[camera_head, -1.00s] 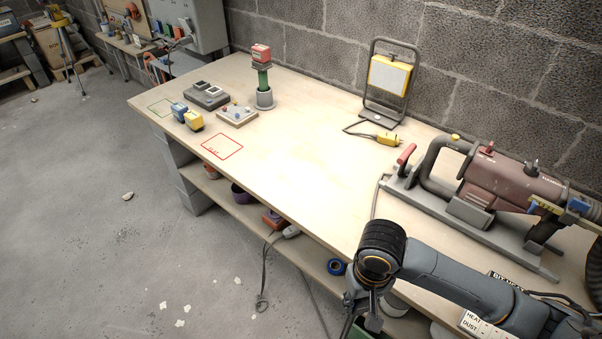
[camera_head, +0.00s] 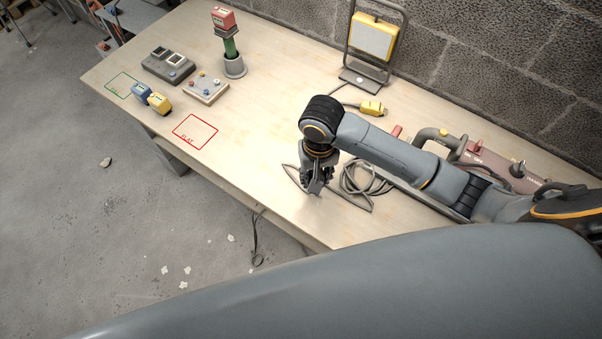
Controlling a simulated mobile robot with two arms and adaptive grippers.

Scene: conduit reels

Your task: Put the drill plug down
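My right gripper (camera_head: 317,184) points down over the front part of the workbench, close to the top. A grey cable runs to the tabletop beside its fingers. The drill plug cannot be made out; the fingers are small and dark, so I cannot tell whether they hold it. A loose coil of grey cable (camera_head: 362,182) lies just right of the gripper. The dark red drill (camera_head: 490,162) lies on the bench at the right, partly behind my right arm. My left gripper is not in view.
A work lamp (camera_head: 373,38) stands at the back, a yellow plug (camera_head: 372,108) in front of it. Red (camera_head: 195,132) and green (camera_head: 122,85) outlines mark the bench. The bench middle is clear.

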